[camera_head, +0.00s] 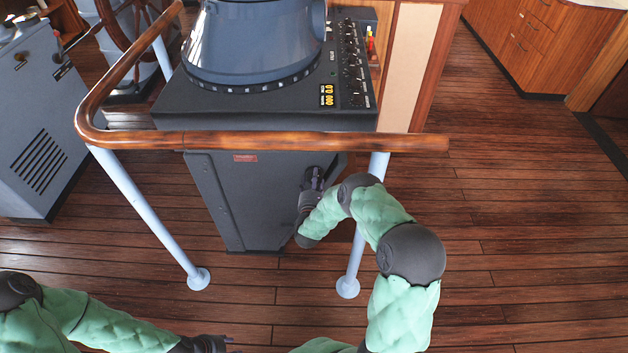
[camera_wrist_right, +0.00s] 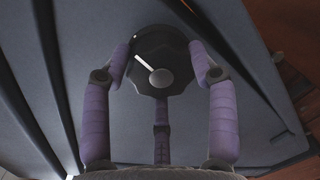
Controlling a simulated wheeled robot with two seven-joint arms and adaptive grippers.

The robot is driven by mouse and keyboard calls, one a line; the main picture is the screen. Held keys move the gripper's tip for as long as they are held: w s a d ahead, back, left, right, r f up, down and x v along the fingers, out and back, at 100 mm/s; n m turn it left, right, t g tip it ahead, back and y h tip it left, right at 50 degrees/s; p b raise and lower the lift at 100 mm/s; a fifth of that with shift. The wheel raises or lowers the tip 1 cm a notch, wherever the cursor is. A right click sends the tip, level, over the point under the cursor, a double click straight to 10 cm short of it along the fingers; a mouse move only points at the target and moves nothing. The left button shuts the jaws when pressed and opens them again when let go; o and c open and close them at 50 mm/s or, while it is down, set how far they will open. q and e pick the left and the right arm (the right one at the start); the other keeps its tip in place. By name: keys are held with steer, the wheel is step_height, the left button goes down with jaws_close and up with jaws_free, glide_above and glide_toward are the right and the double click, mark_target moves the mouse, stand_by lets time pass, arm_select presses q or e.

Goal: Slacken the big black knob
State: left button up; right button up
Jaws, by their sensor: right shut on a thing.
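The big black knob (camera_wrist_right: 158,60) is on the grey console panel in the right wrist view. It has a lobed edge, a grey round centre and a white pointer line slanting to the upper left. My right gripper (camera_wrist_right: 160,75) has its purple fingers around the knob, one at each side and one below, shut on it. In the head view my right gripper (camera_head: 313,180) is against the front of the dark console (camera_head: 235,205), below the wooden rail, and hides the knob. My left gripper (camera_head: 212,345) is at the bottom edge, partly cut off; its fingers cannot be made out clearly.
A wooden handrail (camera_head: 300,141) on pale blue posts (camera_head: 147,220) runs in front of the console, and my right arm passes beside the right post. A grey cabinet (camera_head: 35,130) stands at the left. The plank floor (camera_head: 520,220) at the right is clear.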

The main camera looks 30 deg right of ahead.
steer(key=shift+w+a+r+n, duration=0.1)
steer(key=shift+w+a+n, duration=0.05)
steer(key=shift+n, duration=0.55)
steer(key=o, duration=1.2)
steer(key=shift+f, duration=0.2)
steer(key=shift+c, duration=0.2)
steer(key=v, duration=1.2)
steer(key=shift+f, duration=0.1)
